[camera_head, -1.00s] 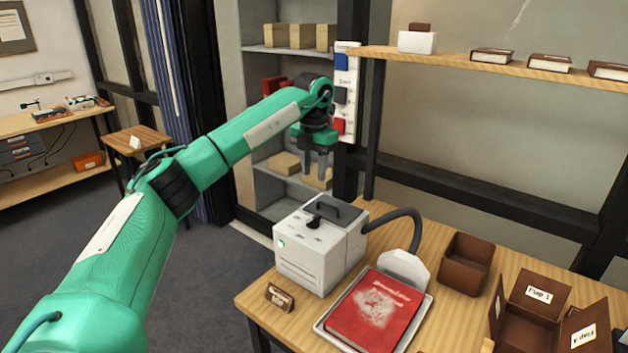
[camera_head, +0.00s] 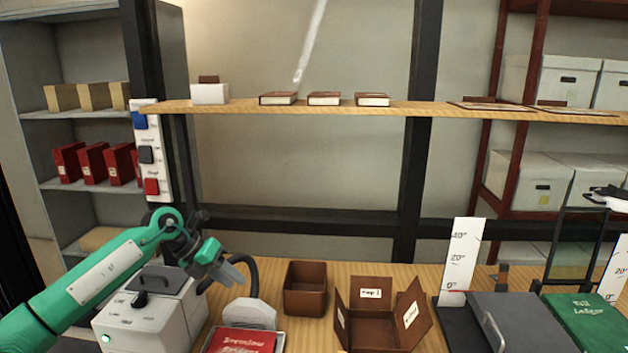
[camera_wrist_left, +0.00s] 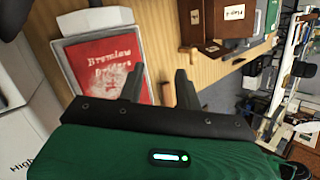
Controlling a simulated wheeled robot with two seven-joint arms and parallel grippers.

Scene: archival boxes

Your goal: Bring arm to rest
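My left arm comes in from the lower left in the head view. My left gripper (camera_head: 226,278) hangs above the right side of the white box machine (camera_head: 150,308). Its two fingers stand apart with nothing between them, as the left wrist view (camera_wrist_left: 158,88) also shows. Below the gripper is a red book (camera_head: 240,342) in a light tray, partly cut off by the frame's bottom edge. The book also shows in the left wrist view (camera_wrist_left: 100,68), with a whitish patch on its cover.
On the table stand an open brown box (camera_head: 305,288), a brown box with open labelled flaps (camera_head: 372,325), a dark grey slab with a handle (camera_head: 525,325) and a green ledger (camera_head: 588,322). A wooden shelf (camera_head: 420,107) with books runs behind. A grey hose curves near my gripper.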

